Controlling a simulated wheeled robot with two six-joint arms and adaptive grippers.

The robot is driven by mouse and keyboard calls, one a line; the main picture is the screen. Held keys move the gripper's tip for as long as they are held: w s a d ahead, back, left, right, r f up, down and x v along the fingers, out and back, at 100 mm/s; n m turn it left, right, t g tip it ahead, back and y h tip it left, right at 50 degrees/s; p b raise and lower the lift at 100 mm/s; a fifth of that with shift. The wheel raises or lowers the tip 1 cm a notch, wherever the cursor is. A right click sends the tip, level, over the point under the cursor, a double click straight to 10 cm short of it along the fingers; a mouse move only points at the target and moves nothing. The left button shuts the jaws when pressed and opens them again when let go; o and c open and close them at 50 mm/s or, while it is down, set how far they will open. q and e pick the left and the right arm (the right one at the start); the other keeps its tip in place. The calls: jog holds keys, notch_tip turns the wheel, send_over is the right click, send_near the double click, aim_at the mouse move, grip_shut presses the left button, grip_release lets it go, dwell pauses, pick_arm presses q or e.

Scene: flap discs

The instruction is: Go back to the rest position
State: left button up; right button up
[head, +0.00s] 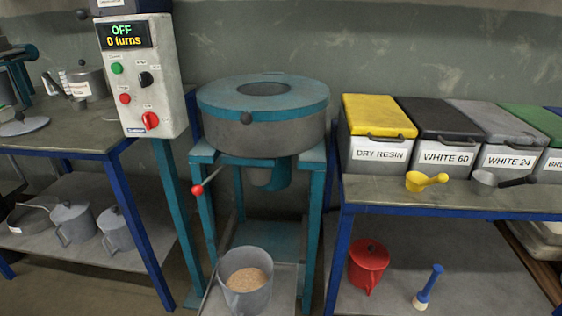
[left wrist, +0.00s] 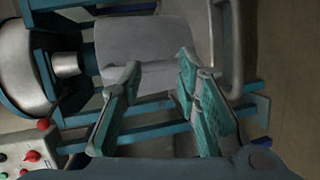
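Neither gripper shows in the head view. In the left wrist view my left gripper (left wrist: 158,72) has its two teal-padded fingers spread, with a gap and nothing visibly held between them. The mixer drum (head: 262,132) with its teal lid stands in the middle of the head view. Below its outlet a grey bucket (head: 246,300) holding tan grain stands on the low plate. A grey surface beyond the fingertips in the left wrist view is hard to identify. My right gripper is hidden from both views.
The control box (head: 150,80) reads "OFF 0 turns". A red-knobbed lever (head: 198,190) juts out left of the mixer. Lidded bins, including yellow-lidded DRY RESIN (head: 380,152), and scoops stand on the right bench (head: 450,198). Pots sit on the left lower shelf (head: 150,235).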

pick_arm(q)
jog(key=s+a+f+m+g+y, duration=0.45)
jog(key=s+a+f+y, duration=0.2)
jog(key=a+f, duration=0.45)
jog(key=s+f+m+g, duration=0.6)
jog(key=s+f+m, duration=0.2)
jog(key=s+f, duration=0.45)
jog(key=s+r+g+p, duration=0.1)
jog(key=s+r+p, duration=0.7)
jog(key=p, duration=0.5)
jog(key=s+a+r+g+p, duration=0.1)
jog(key=s+r+g+p, duration=0.1)
jog(key=s+r+p, duration=0.6)
notch_tip(320, 180, up, 5)
jog(key=m+p, duration=0.1)
jog(key=p, duration=0.4)
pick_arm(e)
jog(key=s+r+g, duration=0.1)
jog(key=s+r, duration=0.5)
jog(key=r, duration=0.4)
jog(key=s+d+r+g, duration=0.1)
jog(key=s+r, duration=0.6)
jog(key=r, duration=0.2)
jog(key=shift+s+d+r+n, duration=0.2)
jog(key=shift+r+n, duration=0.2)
